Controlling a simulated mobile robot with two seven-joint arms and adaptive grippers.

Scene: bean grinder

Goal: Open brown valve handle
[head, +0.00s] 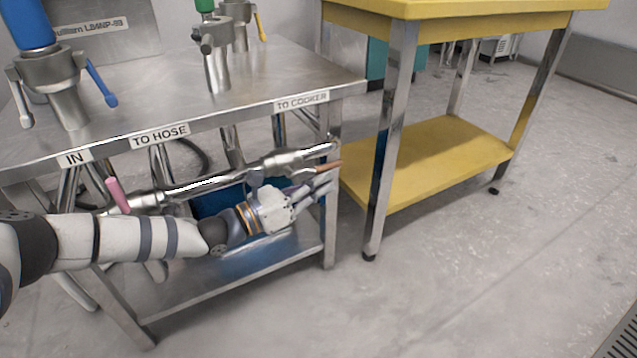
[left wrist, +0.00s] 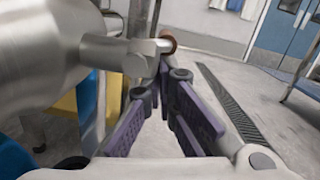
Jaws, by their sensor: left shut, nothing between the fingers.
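The brown valve handle (head: 318,168) is a thin lever below the right end of a shiny horizontal metal pipe (head: 215,183), under the front edge of the steel table. In the left wrist view its round brown end (left wrist: 169,42) sits on a short metal stem beside a large metal valve body (left wrist: 45,55). My left gripper (head: 322,187) is just below the handle in the head view, its fingers pointing right. Its fingers (left wrist: 164,70) come together at the tips near the handle's end and hold nothing. I cannot tell whether they touch the handle. My right gripper is not in view.
A pink handle (head: 118,195) is at the pipe's left end. The steel table (head: 160,105) bears valves with blue, green and yellow handles. Its leg (head: 331,230) stands close to my left gripper. A yellow table (head: 430,160) is to the right, with open floor in front.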

